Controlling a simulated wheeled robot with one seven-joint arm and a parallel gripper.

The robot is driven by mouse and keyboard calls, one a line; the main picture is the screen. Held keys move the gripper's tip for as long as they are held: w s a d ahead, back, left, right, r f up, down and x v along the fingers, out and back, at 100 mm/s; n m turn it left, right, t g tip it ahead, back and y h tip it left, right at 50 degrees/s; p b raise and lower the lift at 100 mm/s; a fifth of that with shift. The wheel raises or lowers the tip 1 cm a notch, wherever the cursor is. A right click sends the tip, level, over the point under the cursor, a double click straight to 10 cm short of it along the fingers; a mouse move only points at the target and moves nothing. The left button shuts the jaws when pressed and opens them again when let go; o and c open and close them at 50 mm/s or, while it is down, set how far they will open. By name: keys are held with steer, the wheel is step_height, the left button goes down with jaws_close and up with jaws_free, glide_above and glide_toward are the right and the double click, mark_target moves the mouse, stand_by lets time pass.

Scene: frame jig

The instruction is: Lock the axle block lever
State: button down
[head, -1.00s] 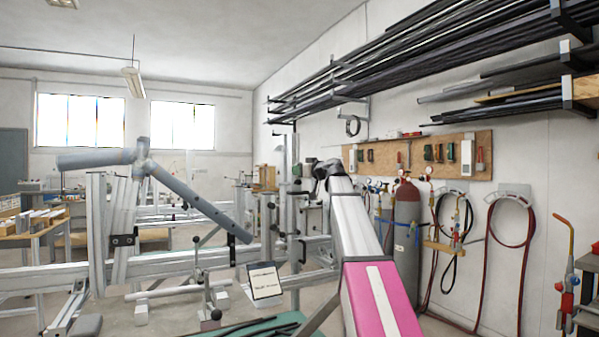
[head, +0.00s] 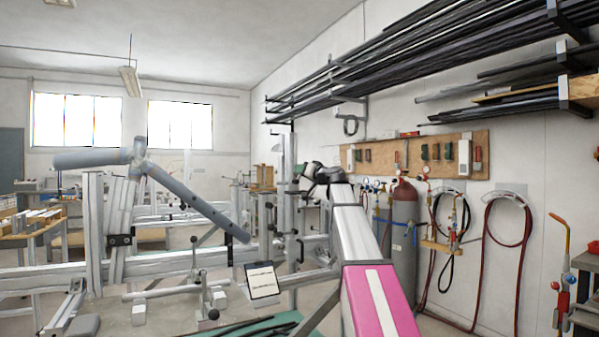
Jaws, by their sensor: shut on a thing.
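My gripper (head: 307,172) is the dark part at the far end of my white and pink arm, at the upright metal post (head: 289,195) of the frame jig. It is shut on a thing. Its fingertips and the held thing are too small and partly hidden to make out. Small levers with dark knobs show on the jig: one beside the post (head: 270,206), one lower at the post (head: 300,241) and one on the lower clamp (head: 194,240). I cannot tell which part is the axle block lever, or its angle.
A grey tube frame (head: 190,198) rises left of the post on the silver jig rails (head: 60,277). A card (head: 263,281) stands low in front. Gas cylinders (head: 404,225) and hoses are at the right wall. Long bars lie on a wall rack (head: 430,45).

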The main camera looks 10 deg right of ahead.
steer(key=m, duration=0.1)
steer(key=d+m+t, duration=0.1)
steer(key=m, duration=0.1)
steer(key=shift+w+f, duration=0.1)
steer(key=shift+f, duration=0.3)
steer(key=m, duration=0.1)
steer(key=m+t+h, duration=0.1)
steer(key=m, duration=0.1)
steer(key=d+f+m, duration=0.1)
steer(key=m, duration=0.1)
steer(key=shift+w+f+t, duration=0.1)
steer(key=shift+w+t, duration=0.05)
steer(key=shift+t, duration=0.15)
steer(key=shift+w+d+f+m+t+h, duration=0.1)
steer(key=shift+f+m+t+h, duration=0.4)
steer(key=shift+m, duration=0.9)
steer(key=shift+d+f+m+t+h, duration=0.15)
steer(key=shift+f+m+h, duration=0.4)
steer(key=shift+m, duration=0.85)
steer(key=shift+w+d+f+m+t+h, duration=0.1)
steer(key=shift+f+m+t+h, duration=0.2)
steer(key=shift+m+h, duration=0.8)
steer(key=shift+m+y, duration=0.35)
steer(key=shift+m, duration=0.15)
steer(key=c, duration=1.2)
jaws_free()
